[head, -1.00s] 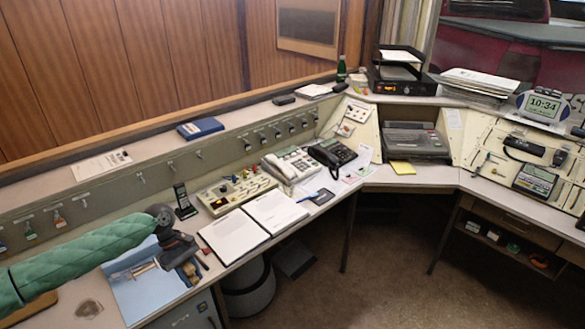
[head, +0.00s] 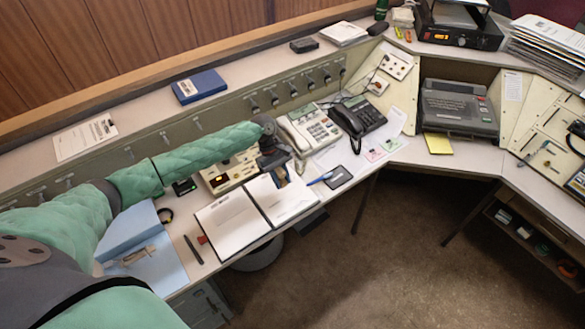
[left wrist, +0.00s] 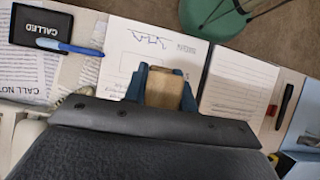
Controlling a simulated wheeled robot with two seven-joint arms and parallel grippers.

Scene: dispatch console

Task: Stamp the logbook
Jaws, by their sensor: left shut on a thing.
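The open logbook (head: 230,217) lies on the desk with two white pages. In the left wrist view the logbook (left wrist: 222,90) shows a ruled page and a page with a blue scribble and a printed box. My left gripper (head: 283,176) is over the far edge of its right-hand page. In the left wrist view my left gripper (left wrist: 163,90) is shut on a wooden block, the stamp (left wrist: 164,88). The stamp's underside is hidden, and I cannot tell whether it touches the page. My right gripper is not in view.
A black pad marked CALLED (head: 339,177) and a blue pen (head: 320,179) lie right of the logbook. Telephones (head: 357,118) stand behind. A black pen (head: 193,250) and a light blue folder (head: 165,268) lie to the left. A button panel (head: 215,180) is behind the logbook.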

